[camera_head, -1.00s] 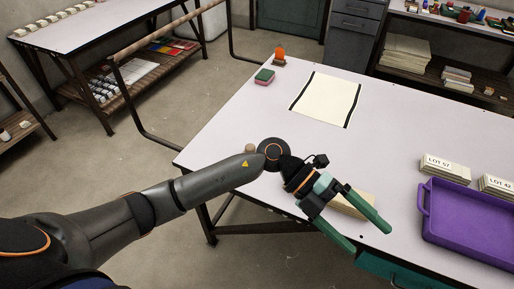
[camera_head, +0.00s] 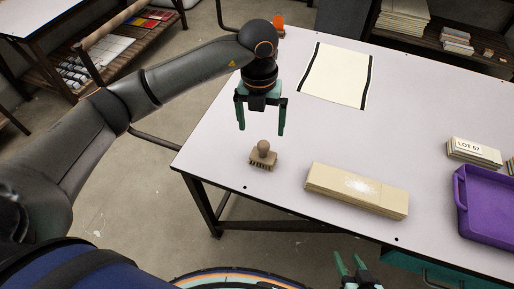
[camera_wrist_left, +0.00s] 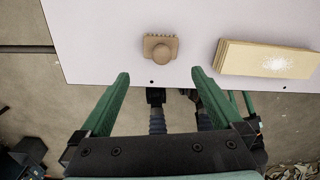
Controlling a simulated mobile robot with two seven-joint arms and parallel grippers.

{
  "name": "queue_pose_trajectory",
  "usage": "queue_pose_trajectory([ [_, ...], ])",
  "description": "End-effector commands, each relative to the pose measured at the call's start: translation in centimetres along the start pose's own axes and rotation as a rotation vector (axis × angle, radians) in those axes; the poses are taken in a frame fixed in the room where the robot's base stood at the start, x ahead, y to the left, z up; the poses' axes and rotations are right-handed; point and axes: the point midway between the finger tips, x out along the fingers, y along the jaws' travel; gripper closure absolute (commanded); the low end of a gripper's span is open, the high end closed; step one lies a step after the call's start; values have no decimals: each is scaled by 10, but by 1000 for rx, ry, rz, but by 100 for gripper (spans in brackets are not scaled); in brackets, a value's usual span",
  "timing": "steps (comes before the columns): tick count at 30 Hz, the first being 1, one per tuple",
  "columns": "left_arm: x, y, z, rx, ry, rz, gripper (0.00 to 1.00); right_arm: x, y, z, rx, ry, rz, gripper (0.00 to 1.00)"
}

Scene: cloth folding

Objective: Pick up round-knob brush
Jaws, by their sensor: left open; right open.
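The round-knob brush (camera_head: 263,155) stands upright on the white table near its front left edge, knob up, bristles down. My left gripper (camera_head: 260,132) is open and empty, pointing down above and behind the brush, apart from it. In the left wrist view the brush (camera_wrist_left: 160,49) shows from above, beyond the open green fingers (camera_wrist_left: 160,76). My right gripper (camera_head: 350,262) is open and empty at the bottom of the head view, in front of the table edge.
A stack of beige boards (camera_head: 356,191) lies right of the brush; it also shows in the left wrist view (camera_wrist_left: 265,58). A purple tray (camera_head: 462,203) and a labelled stack (camera_head: 473,152) are at the right. A black-edged sheet (camera_head: 336,75) lies behind. Table around the brush is clear.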

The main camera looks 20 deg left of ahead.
Motion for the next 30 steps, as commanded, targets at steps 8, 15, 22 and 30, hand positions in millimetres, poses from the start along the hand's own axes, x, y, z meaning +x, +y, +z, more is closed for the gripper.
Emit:
queue_pose_trajectory([
  [8,45,1,0,-3,4,7,0,0,0,1,-1,-2,0,50],
  [15,71,1,1,-2,1,5,0,1,0,2,-1,-4,0,50],
  [22,98,-1,5,-3,3,5,0,1,0,2,-1,-5,-1,50],
  [30,124,-1,7,-1,0,4,0,2,0,3,-2,-6,-1,50],
])
